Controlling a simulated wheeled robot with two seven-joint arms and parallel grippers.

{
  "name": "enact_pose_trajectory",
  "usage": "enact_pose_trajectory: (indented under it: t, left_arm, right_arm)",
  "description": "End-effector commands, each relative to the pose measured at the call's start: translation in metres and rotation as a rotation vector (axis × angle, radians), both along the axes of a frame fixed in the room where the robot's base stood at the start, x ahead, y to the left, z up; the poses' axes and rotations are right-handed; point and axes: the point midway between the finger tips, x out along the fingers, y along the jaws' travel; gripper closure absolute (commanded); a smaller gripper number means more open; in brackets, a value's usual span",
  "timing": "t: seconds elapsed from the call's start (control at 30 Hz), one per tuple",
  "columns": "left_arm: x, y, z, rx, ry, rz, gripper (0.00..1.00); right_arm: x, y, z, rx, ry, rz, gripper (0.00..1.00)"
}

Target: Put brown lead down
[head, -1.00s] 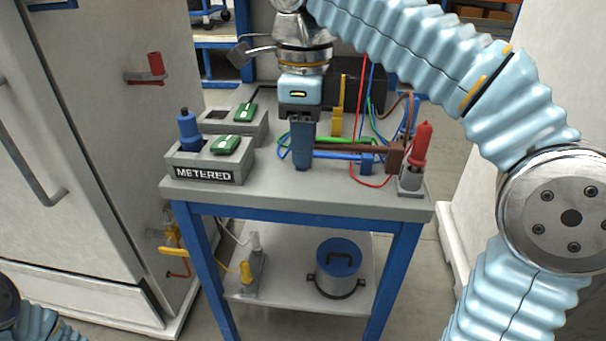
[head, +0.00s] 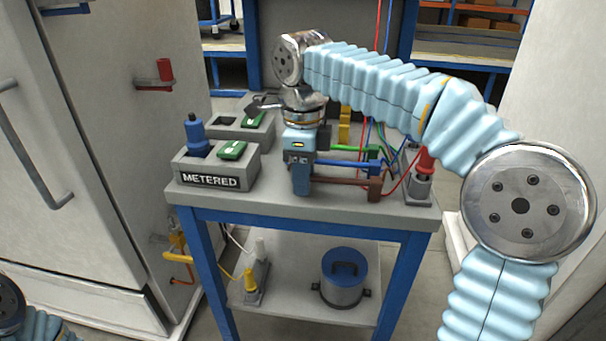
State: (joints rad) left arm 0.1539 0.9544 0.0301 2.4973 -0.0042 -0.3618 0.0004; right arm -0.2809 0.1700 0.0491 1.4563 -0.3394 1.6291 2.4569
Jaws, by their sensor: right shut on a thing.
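My right gripper (head: 301,186) points down over the bench top, its fingers shut on the left end of the brown lead (head: 341,182). The lead's brown rod runs rightward from the fingers to a darker brown block (head: 375,188), low at the bench's front. I cannot tell whether it touches the top. The blue lead (head: 345,164) and the green lead (head: 366,150) lie behind it. My left gripper is out of view; only a bit of my left arm shows at the lower left.
The grey METERED box (head: 212,182) with a blue plug (head: 195,134) stands left on the bench (head: 270,199). A red plug (head: 425,160) stands in a grey holder at the right. A blue-lidded pot (head: 344,278) is on the lower shelf. The front bench edge is bare.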

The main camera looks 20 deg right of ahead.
Motion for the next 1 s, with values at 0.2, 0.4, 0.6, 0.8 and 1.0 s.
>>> enact_pose_trajectory:
  t: [0.2, 0.4, 0.6, 0.8, 1.0]
  left_arm:
    - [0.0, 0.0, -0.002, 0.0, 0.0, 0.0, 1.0]
    - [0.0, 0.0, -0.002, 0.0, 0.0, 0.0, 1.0]
    - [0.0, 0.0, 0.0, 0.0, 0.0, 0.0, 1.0]
    - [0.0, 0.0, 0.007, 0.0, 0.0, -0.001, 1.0]
    - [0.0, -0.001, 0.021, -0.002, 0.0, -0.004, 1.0]
  right_arm:
    - [0.0, 0.0, -0.003, 0.0, 0.0, 0.0, 0.62]
    - [0.0, 0.0, -0.003, 0.0, 0.0, 0.0, 0.45]
    - [0.0, 0.0, -0.001, 0.0, 0.0, 0.0, 0.45]
    - [0.0, 0.001, 0.026, 0.0, -0.001, 0.001, 0.45]
    - [0.001, 0.001, 0.077, 0.0, -0.002, 0.002, 0.45]
